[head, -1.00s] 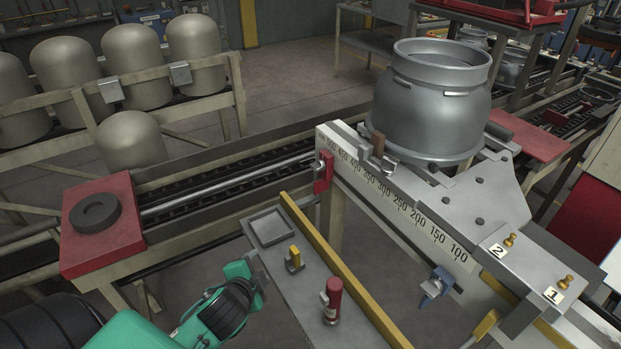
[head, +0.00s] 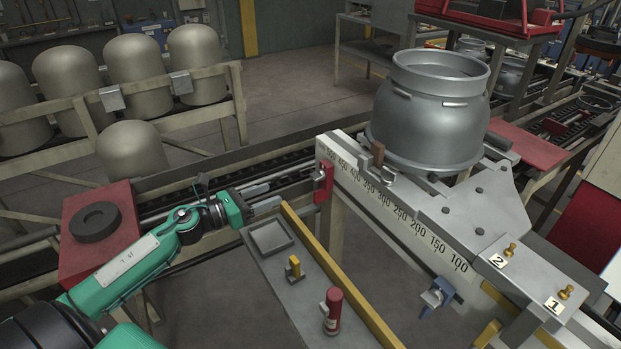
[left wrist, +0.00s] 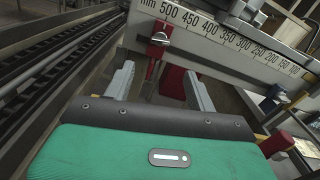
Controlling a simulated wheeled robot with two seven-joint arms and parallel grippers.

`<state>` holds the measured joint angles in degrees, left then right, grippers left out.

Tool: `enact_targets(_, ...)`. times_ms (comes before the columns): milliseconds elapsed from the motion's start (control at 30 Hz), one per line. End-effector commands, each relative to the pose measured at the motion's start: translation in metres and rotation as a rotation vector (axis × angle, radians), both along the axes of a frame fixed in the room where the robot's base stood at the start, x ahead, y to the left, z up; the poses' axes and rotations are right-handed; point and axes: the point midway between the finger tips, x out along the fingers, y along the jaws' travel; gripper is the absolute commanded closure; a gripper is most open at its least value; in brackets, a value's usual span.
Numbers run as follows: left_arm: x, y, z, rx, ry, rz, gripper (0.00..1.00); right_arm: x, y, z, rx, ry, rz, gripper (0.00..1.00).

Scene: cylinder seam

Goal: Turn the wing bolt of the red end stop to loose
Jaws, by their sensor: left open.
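The red end stop (head: 324,186) sits at the left end of the scale rail, by the 500 mark. Its grey wing bolt (head: 319,174) faces left, toward my left gripper. My left gripper (head: 276,194) is open and empty, a short way left of the end stop and apart from it. In the left wrist view the wing bolt (left wrist: 160,39) and the red end stop (left wrist: 155,53) lie ahead, between and beyond the two fingers of the gripper (left wrist: 157,72). The wing looks roughly crosswise there. My right gripper is not in view.
A yellow-edged shelf (head: 270,262) below holds a grey tray (head: 268,237), a yellow block (head: 294,268) and a red cylinder (head: 332,308). A blue clamp (head: 436,295) hangs on the rail's front.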

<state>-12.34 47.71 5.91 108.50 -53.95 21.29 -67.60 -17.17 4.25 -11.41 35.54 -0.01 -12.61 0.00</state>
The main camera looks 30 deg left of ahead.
Motion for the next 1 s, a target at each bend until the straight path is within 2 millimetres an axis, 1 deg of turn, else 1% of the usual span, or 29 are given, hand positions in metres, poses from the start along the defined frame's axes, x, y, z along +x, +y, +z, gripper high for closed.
enact_targets(33,0.004,-0.002,0.003,-0.002,-0.002,0.001,0.44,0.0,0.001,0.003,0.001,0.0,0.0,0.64)
enact_targets(200,0.021,-0.012,0.005,-0.004,-0.002,0.001,0.44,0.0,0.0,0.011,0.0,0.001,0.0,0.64)
enact_targets(800,0.093,-0.055,0.004,-0.006,-0.001,0.002,0.44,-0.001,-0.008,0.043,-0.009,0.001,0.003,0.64)
enact_targets(1000,0.109,-0.065,0.003,-0.008,0.0,0.002,0.44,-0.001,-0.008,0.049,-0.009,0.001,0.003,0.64)
